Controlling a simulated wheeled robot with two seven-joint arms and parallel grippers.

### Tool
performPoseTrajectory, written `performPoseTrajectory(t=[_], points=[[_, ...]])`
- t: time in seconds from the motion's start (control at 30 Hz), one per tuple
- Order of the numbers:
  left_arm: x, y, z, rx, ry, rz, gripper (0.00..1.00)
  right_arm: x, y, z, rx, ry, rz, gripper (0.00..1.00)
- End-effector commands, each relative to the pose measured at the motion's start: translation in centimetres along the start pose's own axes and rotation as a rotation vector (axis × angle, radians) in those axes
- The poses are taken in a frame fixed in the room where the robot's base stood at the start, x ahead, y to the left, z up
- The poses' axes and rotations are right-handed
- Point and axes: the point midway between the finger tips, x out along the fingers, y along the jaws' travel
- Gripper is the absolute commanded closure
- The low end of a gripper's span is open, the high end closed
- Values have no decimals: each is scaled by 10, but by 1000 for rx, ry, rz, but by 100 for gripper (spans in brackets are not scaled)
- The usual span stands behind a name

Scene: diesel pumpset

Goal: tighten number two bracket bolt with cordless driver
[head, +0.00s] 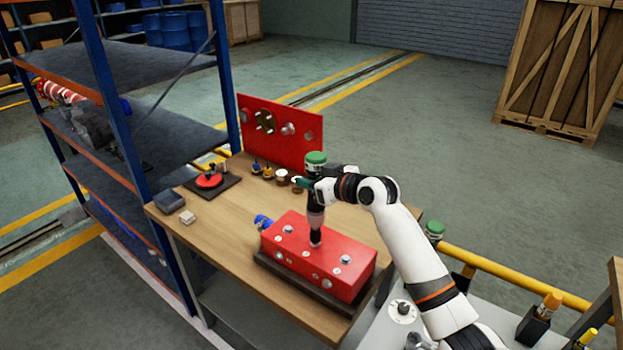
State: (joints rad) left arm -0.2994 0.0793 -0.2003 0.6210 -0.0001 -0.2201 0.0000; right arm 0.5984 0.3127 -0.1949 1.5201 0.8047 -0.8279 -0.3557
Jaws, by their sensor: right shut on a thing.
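My right gripper (318,186) is shut on the cordless driver (316,217), which has a green top and a dark body. The driver stands upright, nose down, over the middle of the top of a red block (350,277) on the wooden bench. Its nose meets the block's top in the picture; I cannot tell whether it touches. Round silver bolt heads show at the block's top left (288,229) and top right (345,259). Whatever lies under the nose is hidden, and no bolt numbers are readable. My left gripper is not in view.
A red upright panel (298,120) stands at the bench's back, with small bottles and caps before it. A black mat with a red part (209,180) lies at the left. Blue shelving (110,95) stands left; a yellow rail (520,287) runs right.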

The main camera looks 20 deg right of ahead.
Motion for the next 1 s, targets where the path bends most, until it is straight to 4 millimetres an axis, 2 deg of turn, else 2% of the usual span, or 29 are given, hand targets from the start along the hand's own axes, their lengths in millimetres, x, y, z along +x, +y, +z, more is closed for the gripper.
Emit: performPoseTrajectory(t=[0.27, 0.67, 1.0], points=[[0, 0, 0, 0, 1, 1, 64, 0, 0, 2, 0, -6, 0, 100], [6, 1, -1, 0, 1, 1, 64, 2, 0, -7, -1, -5, 0, 100], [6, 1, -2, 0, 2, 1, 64, 2, 0, -6, -1, -6, 0, 100]])
